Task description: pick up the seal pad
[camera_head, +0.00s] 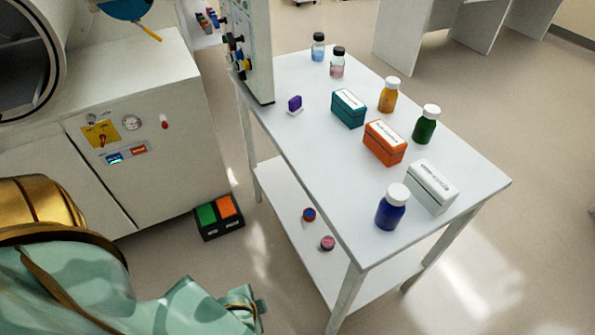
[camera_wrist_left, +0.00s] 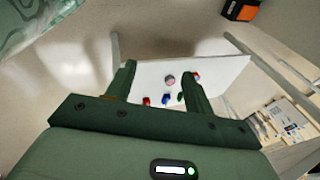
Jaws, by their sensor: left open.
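No thing is plainly marked as the seal pad, so I cannot tell which one it is. Two small round pieces lie on the table's lower shelf: a red and blue one (camera_head: 309,214) and a pink, dark-sided one (camera_head: 327,243). A small purple block (camera_head: 295,103) stands on a white base on the tabletop. My left gripper (camera_wrist_left: 158,77) is open and empty. In the left wrist view a pinkish round piece (camera_wrist_left: 170,79) and small red and blue pieces (camera_wrist_left: 166,98) show beyond its fingers, apart from them. My right gripper is out of view.
The white table (camera_head: 290,145) carries bottles and teal, orange (camera_head: 385,142) and white boxes. A tall panel (camera_head: 247,50) stands at its far left corner. A black box with green and orange tops (camera_head: 218,217) sits on the floor by the glovebox cabinet (camera_head: 150,150).

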